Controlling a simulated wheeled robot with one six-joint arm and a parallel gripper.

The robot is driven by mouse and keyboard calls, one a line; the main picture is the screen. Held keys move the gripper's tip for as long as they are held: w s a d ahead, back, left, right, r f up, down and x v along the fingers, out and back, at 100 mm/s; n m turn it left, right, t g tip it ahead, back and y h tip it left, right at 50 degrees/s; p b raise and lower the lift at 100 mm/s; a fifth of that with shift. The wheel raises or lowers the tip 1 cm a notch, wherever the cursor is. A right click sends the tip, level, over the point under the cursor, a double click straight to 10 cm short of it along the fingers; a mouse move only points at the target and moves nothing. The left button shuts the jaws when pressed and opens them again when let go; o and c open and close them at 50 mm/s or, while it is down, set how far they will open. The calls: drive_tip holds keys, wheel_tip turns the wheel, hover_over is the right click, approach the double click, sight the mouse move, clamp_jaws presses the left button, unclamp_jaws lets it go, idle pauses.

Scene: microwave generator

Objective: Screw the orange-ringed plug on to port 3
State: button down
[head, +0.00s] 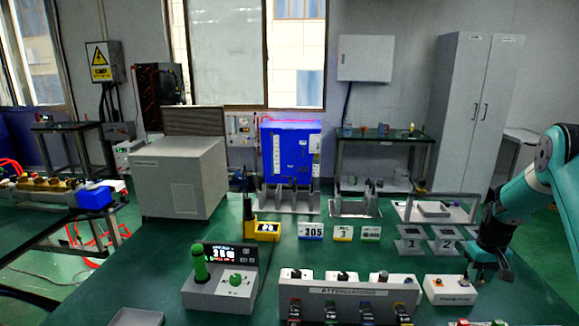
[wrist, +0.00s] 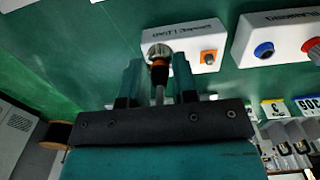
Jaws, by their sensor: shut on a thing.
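The orange-ringed plug (wrist: 159,74) shows between my fingers in the wrist view, with a grey cable running back toward the palm. My gripper (wrist: 156,66) is shut on it; it also shows at the right of the head view (head: 489,268). The plug's front end is at a round metal connector (wrist: 158,51) on the white dummy load box (wrist: 187,38). I cannot tell whether it is screwed on there. In the head view the box (head: 437,293) is just left of my gripper, and the plug is hidden. I cannot make out which port is port 3.
The white attenuator box (head: 345,290), with several coloured connectors in front, stands left of the dummy load box. A grey unit with a green handle (head: 220,279) is further left. Number plates (head: 411,240) and small cards (head: 311,231) lie behind. Green bench between them is clear.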

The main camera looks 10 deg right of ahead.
drive_tip(key=shift+s+d, duration=0.15)
drive_tip(key=shift+s, duration=0.1)
drive_tip(key=shift+s, duration=0.1)
drive_tip(key=shift+s+d+f, duration=0.1)
drive_tip(key=shift+s+d, duration=0.6)
drive_tip(key=shift+s, duration=0.3)
drive_tip(key=shift+s+d+f, duration=0.1)
drive_tip(key=shift+s+d, duration=0.55)
drive_tip(key=shift+s, duration=0.35)
drive_tip(key=shift+s+d+f, duration=0.1)
drive_tip(key=shift+s+d, duration=0.35)
drive_tip(key=shift+s, duration=0.25)
drive_tip(key=shift+s+d+f, duration=0.1)
drive_tip(key=shift+s+d, duration=0.35)
drive_tip(key=shift+s, duration=0.25)
drive_tip(key=shift+s+d+f, duration=0.1)
drive_tip(key=shift+s+d, duration=0.35)
drive_tip(key=shift+s, duration=0.25)
drive_tip(key=shift+s+d+f, duration=0.1)
drive_tip(key=shift+s+d, duration=0.45)
drive_tip(key=shift+s, duration=0.25)
drive_tip(key=shift+s+d, duration=0.5)
drive_tip(key=shift+s, duration=0.3)
